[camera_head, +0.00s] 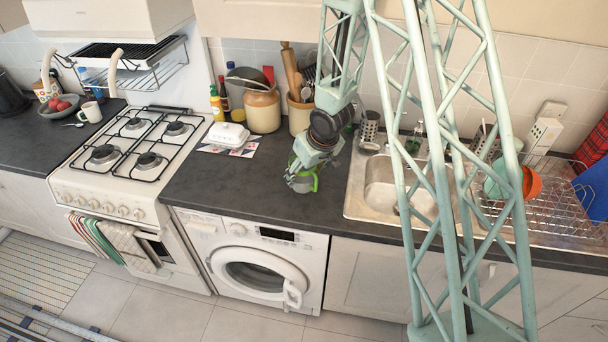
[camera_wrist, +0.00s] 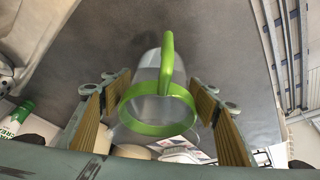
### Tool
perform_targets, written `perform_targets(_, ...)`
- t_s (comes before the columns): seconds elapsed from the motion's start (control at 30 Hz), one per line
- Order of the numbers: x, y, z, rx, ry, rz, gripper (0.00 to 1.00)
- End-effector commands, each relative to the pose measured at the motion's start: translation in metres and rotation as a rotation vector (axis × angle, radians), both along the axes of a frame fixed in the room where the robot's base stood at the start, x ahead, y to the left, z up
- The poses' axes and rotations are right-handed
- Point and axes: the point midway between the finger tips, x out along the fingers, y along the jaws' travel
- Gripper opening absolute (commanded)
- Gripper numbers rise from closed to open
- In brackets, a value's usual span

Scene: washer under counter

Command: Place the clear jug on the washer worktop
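The clear jug has a green rim and a green handle. In the wrist view the jug (camera_wrist: 150,112) sits between my two fingers, its open mouth facing the camera and its handle toward the top of the picture. My gripper (camera_wrist: 161,85) has one finger on each side of the jug, very close to it; I cannot tell whether they press on it. In the head view my gripper (camera_head: 299,178) is low over the worktop (camera_head: 235,185), above the washer's right part. It hides most of the jug (camera_head: 314,182); whether the base touches the worktop is unclear.
The washer (camera_head: 253,262) is under the counter, between the stove (camera_head: 130,165) and the sink (camera_head: 385,190). A white butter dish (camera_head: 228,134), jars and a utensil pot (camera_head: 300,115) stand at the back. The worktop left of my gripper is clear.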

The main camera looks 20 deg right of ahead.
Motion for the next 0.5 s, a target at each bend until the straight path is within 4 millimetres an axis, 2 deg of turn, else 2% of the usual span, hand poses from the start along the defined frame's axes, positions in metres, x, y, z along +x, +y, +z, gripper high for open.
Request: perform_targets(0.5,0.0001,-0.0001,0.0024,0.0,0.0,0.0,0.61)
